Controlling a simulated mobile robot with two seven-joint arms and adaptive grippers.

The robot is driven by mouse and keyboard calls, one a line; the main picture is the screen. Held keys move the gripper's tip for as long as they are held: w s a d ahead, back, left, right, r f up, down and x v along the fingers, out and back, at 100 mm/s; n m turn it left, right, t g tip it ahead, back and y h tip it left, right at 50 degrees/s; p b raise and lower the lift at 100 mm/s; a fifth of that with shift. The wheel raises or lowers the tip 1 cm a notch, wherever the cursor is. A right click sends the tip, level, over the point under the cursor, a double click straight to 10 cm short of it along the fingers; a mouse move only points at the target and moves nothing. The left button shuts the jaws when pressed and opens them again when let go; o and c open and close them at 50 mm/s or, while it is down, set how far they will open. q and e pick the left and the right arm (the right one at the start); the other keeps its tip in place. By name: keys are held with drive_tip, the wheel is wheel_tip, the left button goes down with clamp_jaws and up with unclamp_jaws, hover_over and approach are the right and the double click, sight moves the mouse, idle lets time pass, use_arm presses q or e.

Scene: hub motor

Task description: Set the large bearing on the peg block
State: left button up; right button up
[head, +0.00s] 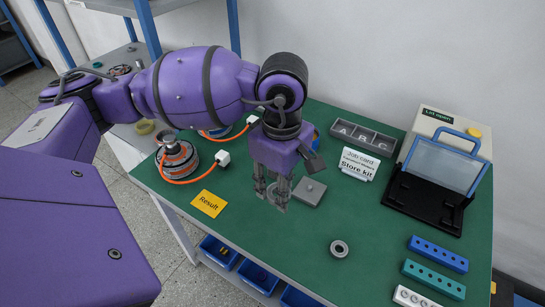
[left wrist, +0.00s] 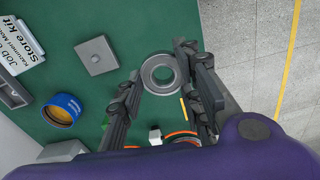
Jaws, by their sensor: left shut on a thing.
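My left gripper (head: 277,199) points down over the green table and is shut on a grey metal ring, the large bearing (left wrist: 158,74). In the left wrist view the bearing sits between the two fingertips; in the head view the fingers mostly hide it. I cannot tell if it touches the table. The peg block (head: 309,191) is a flat grey square with a small peg in its middle, just right of the gripper. It also shows in the left wrist view (left wrist: 97,55), apart from the bearing, with nothing on it. My right gripper is not in view.
A smaller ring (head: 339,249) lies near the front. A yellow Result card (head: 209,203) and a motor with orange cable (head: 177,160) are left. A Store kit sign (head: 358,165), ABC tray (head: 365,138) and black case (head: 425,200) stand behind. Hole blocks (head: 438,254) are right.

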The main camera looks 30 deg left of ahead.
use_arm(q)
drive_tip(key=n, duration=0.3)
drive_tip(key=w+n, duration=0.1)
drive_tip(key=n, duration=0.1)
drive_tip(key=shift+a+r, duration=0.1)
drive_tip(key=shift+a, duration=0.2)
drive_tip(key=w+d+f, duration=0.2)
drive_tip(key=w+f, duration=0.2)
drive_tip(key=w, duration=0.5)
hover_over(310, 185)
drive_tip(key=f, duration=0.5)
drive_tip(key=shift+s+p, duration=0.3)
drive_tip(key=shift+s, duration=0.1)
drive_tip(key=shift+w+f, duration=0.35)
drive_tip(key=shift+f, duration=1.8)
drive_tip(key=o, duration=1.2)
drive_tip(key=shift+o, duration=0.2)
drive_tip(key=shift+r, duration=0.1)
wheel_tip(310, 185, up, 12)
